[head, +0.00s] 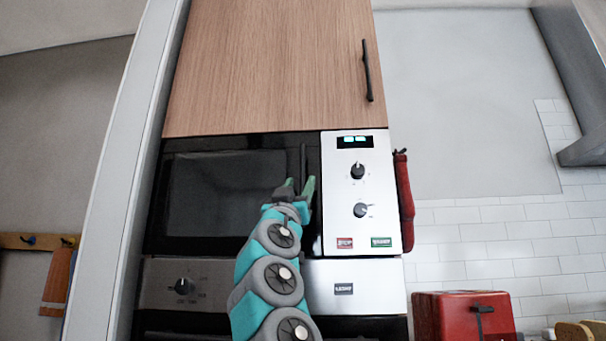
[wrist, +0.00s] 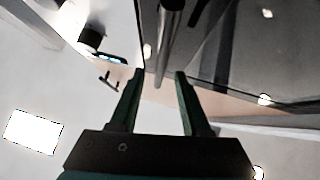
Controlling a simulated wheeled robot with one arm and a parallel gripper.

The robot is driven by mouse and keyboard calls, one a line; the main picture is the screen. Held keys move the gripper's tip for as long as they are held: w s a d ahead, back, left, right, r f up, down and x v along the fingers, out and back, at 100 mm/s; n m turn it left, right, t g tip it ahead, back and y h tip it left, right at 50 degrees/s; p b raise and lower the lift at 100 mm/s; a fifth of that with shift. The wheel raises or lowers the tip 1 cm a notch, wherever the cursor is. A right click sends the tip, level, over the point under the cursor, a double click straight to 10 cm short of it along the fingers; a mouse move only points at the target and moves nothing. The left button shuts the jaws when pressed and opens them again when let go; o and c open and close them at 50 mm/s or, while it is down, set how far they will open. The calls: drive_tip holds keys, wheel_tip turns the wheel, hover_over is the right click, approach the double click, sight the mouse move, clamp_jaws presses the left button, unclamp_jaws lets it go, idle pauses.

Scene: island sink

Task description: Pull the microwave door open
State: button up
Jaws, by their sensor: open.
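The microwave has a dark glass door (head: 215,195), which looks shut, and a silver control panel (head: 360,215) on its right. A dark vertical handle (head: 303,160) runs along the door's right side. My gripper (head: 298,186) is open in front of the door, at the handle's visible lower part. In the wrist view, the handle (wrist: 169,30) appears between the two green fingers of my gripper (wrist: 159,75), with gaps on both sides. I cannot tell how deep the handle sits between them. My arm hides the handle's lower end in the head view.
A wooden cabinet door (head: 265,65) with a black handle is above the microwave. A silver oven panel (head: 185,285) is below. A red object (head: 404,200) hangs close to the right side. A red toaster-like appliance (head: 465,315) stands at lower right. A white panel edge (head: 125,170) borders the left.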

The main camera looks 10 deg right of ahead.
sight(301, 181)
drive_tip(key=shift+p+x, duration=0.9)
drive_tip(key=shift+x, duration=0.85)
drive_tip(key=shift+f, duration=0.1)
drive_tip(key=shift+c, duration=0.4)
clamp_jaws()
